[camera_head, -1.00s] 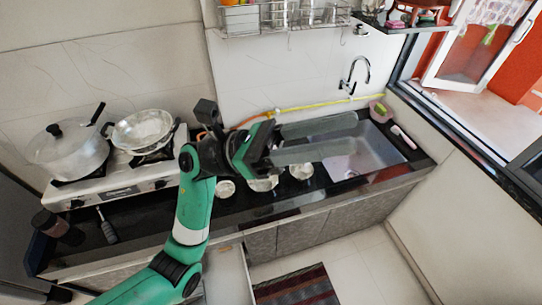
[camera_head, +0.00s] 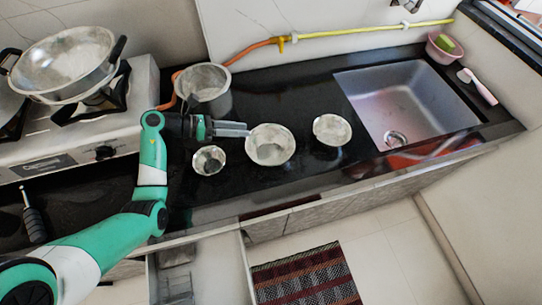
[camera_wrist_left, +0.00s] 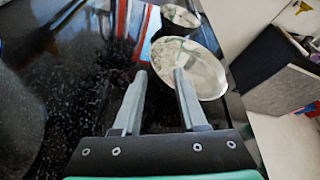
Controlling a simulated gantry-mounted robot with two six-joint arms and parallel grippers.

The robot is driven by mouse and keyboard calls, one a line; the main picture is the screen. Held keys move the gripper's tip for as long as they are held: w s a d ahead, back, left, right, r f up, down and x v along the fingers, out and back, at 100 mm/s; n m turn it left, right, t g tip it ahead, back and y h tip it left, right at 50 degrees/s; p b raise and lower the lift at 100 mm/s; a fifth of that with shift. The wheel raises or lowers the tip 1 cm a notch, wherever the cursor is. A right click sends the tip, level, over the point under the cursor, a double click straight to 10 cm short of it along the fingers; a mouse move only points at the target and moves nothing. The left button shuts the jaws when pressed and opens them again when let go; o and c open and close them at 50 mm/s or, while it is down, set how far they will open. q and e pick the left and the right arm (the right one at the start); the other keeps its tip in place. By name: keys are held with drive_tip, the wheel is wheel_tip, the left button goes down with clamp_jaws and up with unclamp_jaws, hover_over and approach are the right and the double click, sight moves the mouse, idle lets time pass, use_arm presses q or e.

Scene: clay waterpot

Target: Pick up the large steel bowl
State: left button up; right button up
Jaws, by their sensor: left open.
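The large steel bowl (camera_head: 272,147) stands upright on the black counter, between a small steel cup (camera_head: 208,160) and another steel bowl (camera_head: 331,130). My left gripper (camera_head: 246,129) is open beside its left rim in the head view. In the left wrist view the large bowl (camera_wrist_left: 205,72) lies just beyond the open fingertips (camera_wrist_left: 160,74). The right fingertip overlaps the bowl's near part and the left one is outside its rim. I cannot tell whether they touch it. My right gripper is not in view.
A steel pot (camera_head: 205,88) stands behind my left gripper. The stove with a steel wok (camera_head: 65,60) is at left. The sink (camera_head: 410,100) is at right. A yellow and orange hose (camera_head: 370,31) runs along the wall. The counter's front edge is close to the bowls.

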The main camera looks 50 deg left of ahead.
sight(261, 128)
use_arm(q)
drive_tip(key=shift+a+f, duration=0.1)
drive_tip(key=shift+a, duration=0.35)
drive_tip(key=shift+w+a, duration=0.15)
drive_tip(key=shift+b+x, duration=0.3)
drive_tip(key=shift+x, duration=0.9)
drive_tip(key=b+x, duration=0.2)
drive_tip(key=x, duration=0.3)
drive_tip(key=shift+d, duration=0.25)
clamp_jaws()
